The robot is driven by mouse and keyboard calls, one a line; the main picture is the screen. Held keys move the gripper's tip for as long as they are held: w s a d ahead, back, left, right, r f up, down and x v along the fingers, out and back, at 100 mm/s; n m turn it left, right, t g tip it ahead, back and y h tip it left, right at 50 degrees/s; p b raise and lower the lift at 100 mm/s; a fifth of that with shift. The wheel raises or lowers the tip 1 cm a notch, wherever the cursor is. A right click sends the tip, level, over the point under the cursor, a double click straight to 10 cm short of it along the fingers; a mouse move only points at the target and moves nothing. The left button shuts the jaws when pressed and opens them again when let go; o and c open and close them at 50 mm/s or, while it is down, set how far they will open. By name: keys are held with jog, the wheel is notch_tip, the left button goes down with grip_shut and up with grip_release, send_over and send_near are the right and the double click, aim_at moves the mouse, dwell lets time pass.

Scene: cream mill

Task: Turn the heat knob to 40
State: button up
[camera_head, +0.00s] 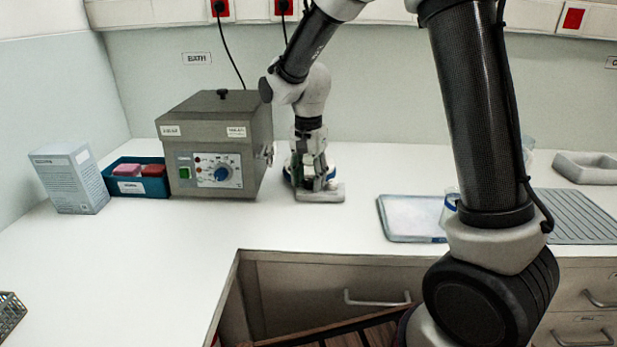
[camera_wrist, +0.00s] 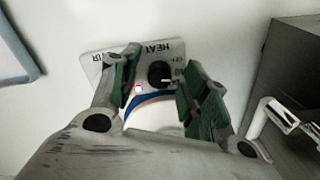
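The heat knob (camera_wrist: 158,73) is a small black knob on a pale panel (camera_wrist: 100,66) printed HEAT, seen upside down in the wrist view. A short white mark shows at its lower right; I cannot read its setting for certain. My gripper (camera_wrist: 160,66) is open, with one green-padded finger on each side of the knob; gaps show, and contact is not clear. In the head view my gripper (camera_head: 314,180) points down over the small pale device (camera_head: 325,196), largely hiding it; the knob is not visible there. A blue curved edge shows below the knob in the wrist view.
A grey bath (camera_head: 212,130) with its own blue dial stands close left of my gripper; its dark side (camera_wrist: 295,75) and a tap show in the wrist view. A teal bin (camera_head: 155,187) and a box (camera_head: 72,180) stand further left. A tray (camera_head: 405,225) lies right.

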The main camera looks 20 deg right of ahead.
aim_at(308, 181)
notch_tip(308, 181, up, 12)
dwell(0.6)
